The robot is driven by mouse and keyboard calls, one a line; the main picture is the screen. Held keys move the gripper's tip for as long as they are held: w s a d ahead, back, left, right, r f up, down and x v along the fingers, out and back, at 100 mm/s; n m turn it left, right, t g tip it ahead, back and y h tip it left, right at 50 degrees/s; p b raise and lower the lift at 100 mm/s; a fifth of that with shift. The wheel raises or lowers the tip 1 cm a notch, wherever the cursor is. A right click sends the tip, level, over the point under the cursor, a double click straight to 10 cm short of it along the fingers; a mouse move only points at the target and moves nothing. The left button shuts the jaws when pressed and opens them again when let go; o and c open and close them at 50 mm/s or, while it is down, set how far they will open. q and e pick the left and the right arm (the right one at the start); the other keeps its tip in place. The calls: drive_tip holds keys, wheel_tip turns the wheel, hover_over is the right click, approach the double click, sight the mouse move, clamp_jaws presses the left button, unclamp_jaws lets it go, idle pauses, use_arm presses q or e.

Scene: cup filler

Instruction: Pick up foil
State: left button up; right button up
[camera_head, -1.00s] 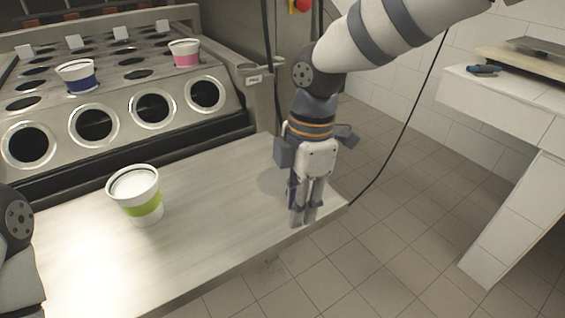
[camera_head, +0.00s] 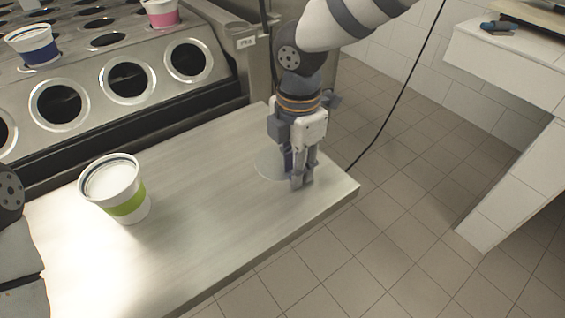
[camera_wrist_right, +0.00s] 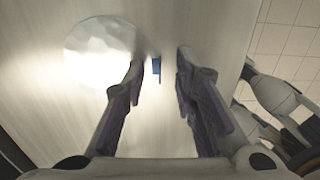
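The foil (camera_head: 271,165) is a pale round disc lying flat on the metal table, partly hidden behind my right gripper in the head view. In the right wrist view the foil (camera_wrist_right: 98,42) is bright and crinkled, left of the fingers. A small blue tab (camera_wrist_right: 156,68) shows between the fingers near the foil's edge; whether it joins the foil I cannot tell. My right gripper (camera_head: 302,180) points down, low over the table just right of the foil. Its fingers (camera_wrist_right: 160,62) are apart, with a gap around the blue tab. My left gripper is out of view.
A white cup with a green band (camera_head: 116,190) stands on the metal table (camera_head: 200,235) at left. Behind is a machine with round holes (camera_head: 128,80), holding a blue-banded cup (camera_head: 36,46) and a pink-banded cup (camera_head: 161,12). The table's right edge is close to my right gripper.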

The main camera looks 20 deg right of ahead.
clamp_jaws()
drive_tip(key=shift+r, duration=0.2)
